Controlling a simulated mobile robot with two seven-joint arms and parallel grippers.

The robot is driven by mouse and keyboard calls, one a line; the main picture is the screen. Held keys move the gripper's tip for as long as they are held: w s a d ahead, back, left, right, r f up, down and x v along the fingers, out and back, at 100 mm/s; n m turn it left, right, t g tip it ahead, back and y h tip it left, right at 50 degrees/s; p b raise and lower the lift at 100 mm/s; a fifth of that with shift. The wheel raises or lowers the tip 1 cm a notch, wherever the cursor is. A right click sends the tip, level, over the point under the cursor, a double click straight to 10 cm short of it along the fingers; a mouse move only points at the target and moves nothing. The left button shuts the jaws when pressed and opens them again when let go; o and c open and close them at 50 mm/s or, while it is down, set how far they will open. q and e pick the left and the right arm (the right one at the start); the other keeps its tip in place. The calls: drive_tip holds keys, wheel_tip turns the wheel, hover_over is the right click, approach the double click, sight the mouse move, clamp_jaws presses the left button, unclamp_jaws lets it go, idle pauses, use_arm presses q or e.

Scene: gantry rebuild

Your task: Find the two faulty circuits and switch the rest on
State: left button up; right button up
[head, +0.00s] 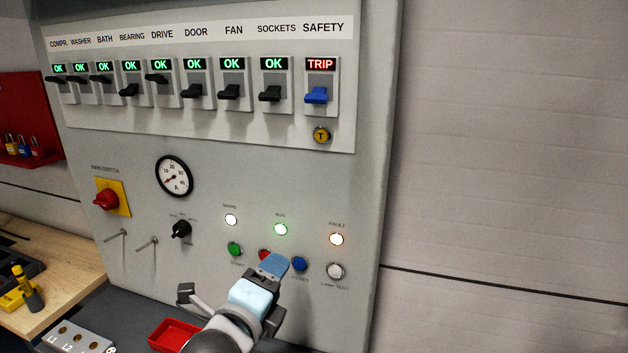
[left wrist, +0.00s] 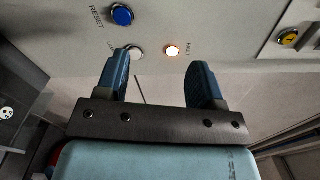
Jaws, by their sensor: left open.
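A breaker row tops the panel. COMPR. (head: 57,79), WASHER (head: 80,80), BATH (head: 102,79) and DRIVE (head: 158,77) show green OK, levers high under their displays. BEARING (head: 129,90), DOOR (head: 192,91), FAN (head: 229,93) and SOCKETS (head: 270,95) show OK, levers lower. SAFETY's blue lever (head: 316,95) is low under red TRIP. The yellow T button (head: 322,135) is below it. My left gripper (head: 272,265) is open and empty before the lower buttons, partly hiding a red one (head: 263,255); its fingers (left wrist: 158,80) stand apart in the wrist view. My right gripper is not in view.
The blue reset button (head: 299,264), lit orange FAULT lamp (head: 337,239) and lit green lamp (head: 280,229) are near my gripper. A red main switch (head: 106,200), meter (head: 174,176) and black selector (head: 181,229) sit left. A red tray (head: 170,335) lies below.

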use_arm(q)
wheel_tip(320, 180, up, 10)
drive_tip(key=d+m+t, duration=0.2)
drive_tip(key=m, duration=0.4)
drive_tip(key=m+t+h+b, duration=0.1)
drive_tip(key=m+t+b, duration=0.15)
drive_tip(key=m, duration=0.55)
approach(315, 101)
drive_tip(key=shift+t, duration=0.25)
drive_tip(key=p+x, duration=0.3)
drive_tip(key=x, duration=0.4)
drive_tip(key=shift+w+d, duration=0.1)
drive_tip(key=shift+w, duration=0.1)
drive_tip(key=shift+p+x, duration=0.35)
drive_tip(key=shift+x, duration=0.45)
